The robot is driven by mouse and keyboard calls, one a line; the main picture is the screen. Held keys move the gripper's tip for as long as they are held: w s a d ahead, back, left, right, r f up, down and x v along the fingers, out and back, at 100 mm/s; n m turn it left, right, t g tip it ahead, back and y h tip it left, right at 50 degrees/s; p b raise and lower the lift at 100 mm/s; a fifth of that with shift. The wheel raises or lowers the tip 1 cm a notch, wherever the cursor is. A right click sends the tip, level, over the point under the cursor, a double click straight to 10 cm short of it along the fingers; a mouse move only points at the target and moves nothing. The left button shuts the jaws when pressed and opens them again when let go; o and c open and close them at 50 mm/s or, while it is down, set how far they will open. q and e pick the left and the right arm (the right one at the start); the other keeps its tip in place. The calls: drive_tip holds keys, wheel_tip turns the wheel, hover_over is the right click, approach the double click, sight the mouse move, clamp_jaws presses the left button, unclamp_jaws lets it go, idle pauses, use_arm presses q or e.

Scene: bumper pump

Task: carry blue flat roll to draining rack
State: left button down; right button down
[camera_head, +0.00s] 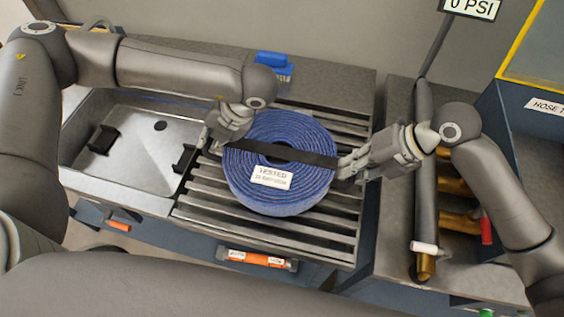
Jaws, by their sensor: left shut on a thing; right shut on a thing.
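A blue flat roll (285,199) of coiled hose, with a black strap across it and a white "TESTED" tag, is in the middle of the view. It is over the slatted metal draining rack (199,213); I cannot tell whether it touches the slats. My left gripper (222,140) is shut at the roll's left side, by the strap's left end. My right gripper (345,169) is shut at the roll's right side, by the strap's right end. The fingertips are partly hidden against the roll.
A metal sink basin (142,149) with black brackets lies left of the rack. A blue brush (273,65) lies behind the roll. At right stand a pipe with a white-handled valve (426,247), brass fittings (455,222) and a blue cabinet (520,125). Bare slats show in front.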

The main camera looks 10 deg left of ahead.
use_arm(q)
drive_tip(key=shift+f, duration=0.25)
use_arm(e)
drive_tip(key=shift+f, duration=0.25)
use_arm(q)
drive_tip(key=c, duration=1.9)
unclamp_jaws()
drive_tip(key=shift+f, duration=0.1)
drive_tip(key=shift+c, duration=0.2)
use_arm(e)
drive_tip(key=c, duration=1.9)
unclamp_jaws()
drive_tip(key=shift+f, duration=0.1)
drive_tip(key=shift+c, duration=0.2)
use_arm(q)
drive_tip(key=o, duration=0.4)
drive_tip(key=shift+s, duration=0.1)
use_arm(e)
drive_tip(key=o, duration=0.4)
use_arm(q)
drive_tip(key=shift+o, duration=0.2)
use_arm(e)
drive_tip(key=shift+o, duration=0.2)
